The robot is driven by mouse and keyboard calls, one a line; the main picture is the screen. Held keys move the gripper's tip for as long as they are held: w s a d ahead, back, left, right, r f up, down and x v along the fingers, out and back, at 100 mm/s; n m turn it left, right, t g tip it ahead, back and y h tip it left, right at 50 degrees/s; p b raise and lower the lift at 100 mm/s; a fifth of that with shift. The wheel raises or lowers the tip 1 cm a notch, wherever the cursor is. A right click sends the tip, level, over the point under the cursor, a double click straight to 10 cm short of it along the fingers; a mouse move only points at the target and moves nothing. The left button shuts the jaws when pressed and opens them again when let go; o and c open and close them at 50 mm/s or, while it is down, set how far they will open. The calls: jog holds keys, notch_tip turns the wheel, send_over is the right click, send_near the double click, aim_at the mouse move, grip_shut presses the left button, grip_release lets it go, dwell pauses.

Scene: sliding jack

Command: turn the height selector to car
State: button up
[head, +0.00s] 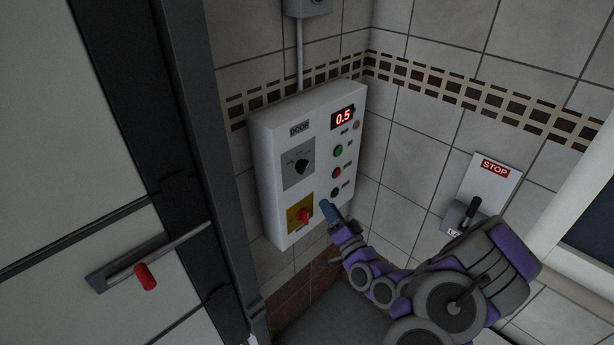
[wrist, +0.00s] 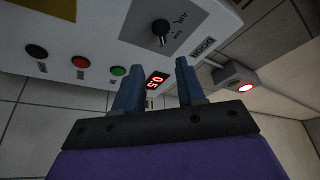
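A white control box (head: 268,130) hangs on the tiled wall. Its upper grey plate carries a black rotary knob (head: 302,166), which I take for the height selector; its small labels are not clearly readable. The knob also shows at the top of the wrist view (wrist: 161,28), with its pointer directed down in that picture. My gripper (head: 329,209) is by the box's lower right, below and right of the knob and apart from it. In the wrist view my gripper (wrist: 159,88) has its two blue fingers spread with nothing between them.
A red handle on a yellow plate (head: 299,214) sits below the knob. Green, red and black buttons and a red "0.5" display (head: 343,119) line the box's right side.

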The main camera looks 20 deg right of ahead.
jog(key=b, duration=0.2)
send_near(302, 166)
jog(key=shift+f+b+x, duration=0.2)
jog(key=shift+b+x, duration=0.05)
jog(key=shift+x, duration=1.6)
jog(key=shift+f+b+x, duration=0.2)
jog(key=shift+x, duration=1.65)
jog(key=shift+w+d, duration=0.1)
jog(key=shift+d, duration=0.1)
grip_shut()
